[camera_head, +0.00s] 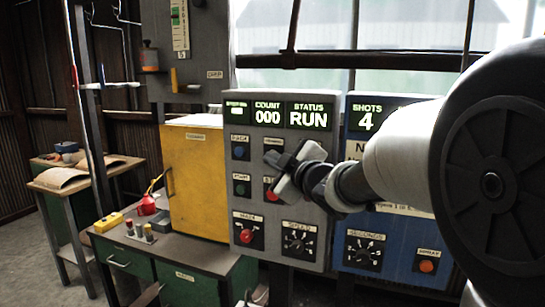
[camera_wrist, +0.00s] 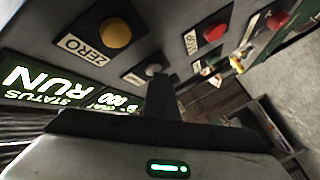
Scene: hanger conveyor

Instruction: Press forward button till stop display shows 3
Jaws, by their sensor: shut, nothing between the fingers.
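A grey control panel (camera_head: 327,160) has dark displays along its top. Its small left display (camera_head: 236,113) is too small to read; beside it COUNT shows 000 (camera_head: 268,116) and STATUS shows RUN (camera_head: 309,116). My gripper (camera_head: 274,163) is shut and empty, in front of the panel's upper middle buttons. In the wrist view its fingers (camera_wrist: 163,88) point close to a pale round button (camera_wrist: 153,70); its label is unreadable and I cannot tell whether they touch. A yellow button (camera_wrist: 116,33) labelled ZERO is nearby. No label clearly reads forward.
A blue button (camera_head: 240,152) and a green one (camera_head: 241,188) are on the left. A red stop button (camera_wrist: 215,31), red main switch (camera_head: 247,236) and speed dial (camera_head: 297,242) are nearby. A blue panel (camera_head: 405,260) stands right, a yellow cabinet (camera_head: 197,190) left.

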